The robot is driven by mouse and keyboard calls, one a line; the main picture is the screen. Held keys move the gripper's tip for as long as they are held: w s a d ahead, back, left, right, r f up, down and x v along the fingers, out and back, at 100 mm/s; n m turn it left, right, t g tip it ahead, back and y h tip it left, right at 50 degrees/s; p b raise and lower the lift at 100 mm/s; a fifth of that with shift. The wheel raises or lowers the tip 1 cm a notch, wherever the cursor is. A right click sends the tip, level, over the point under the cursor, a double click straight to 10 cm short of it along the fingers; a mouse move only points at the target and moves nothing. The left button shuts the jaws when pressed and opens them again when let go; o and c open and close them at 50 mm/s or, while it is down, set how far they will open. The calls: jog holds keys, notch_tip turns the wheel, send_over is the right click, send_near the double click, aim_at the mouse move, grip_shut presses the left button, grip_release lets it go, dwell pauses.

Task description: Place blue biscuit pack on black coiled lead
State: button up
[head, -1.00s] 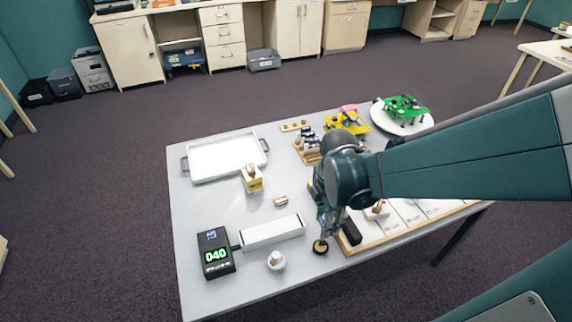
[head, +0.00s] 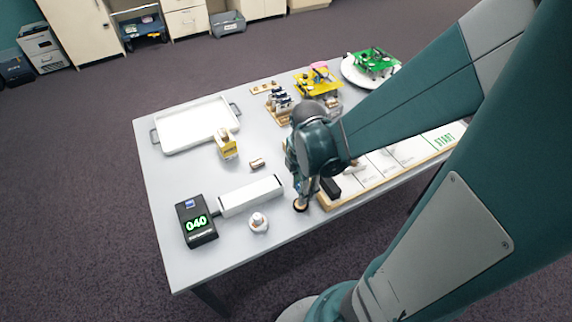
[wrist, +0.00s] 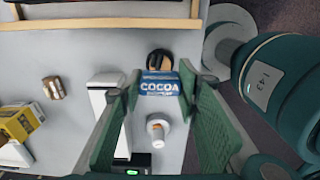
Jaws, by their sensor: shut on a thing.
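My gripper (head: 302,190) points down near the front edge of the table, and its fingertips show in the wrist view (wrist: 160,88). It is shut on the blue biscuit pack (wrist: 160,88), which has a white COCOA label and sits between the two green fingers. In the head view the pack is mostly hidden by my gripper. The black coiled lead (head: 300,206) is a small dark round coil on the table by my fingertips. In the wrist view the lead (wrist: 158,55) shows just beyond the pack, partly covered by it. I cannot tell whether they touch.
A white bar (head: 250,195), a white knobbed piece (head: 258,222) and a black 040 display (head: 190,210) are left. A white tray (head: 198,125) and yellow pack (head: 227,147) stand further back.

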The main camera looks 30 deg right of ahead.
jog(key=shift+f, duration=0.1)
jog(key=shift+f+b, duration=0.75)
jog(key=shift+f, duration=1.25)
jog(key=shift+f, duration=0.15)
jog(key=o, duration=0.8)
jog(key=shift+c, duration=0.2)
jog(key=shift+r+p, duration=1.9)
jog(key=shift+r, duration=4.3)
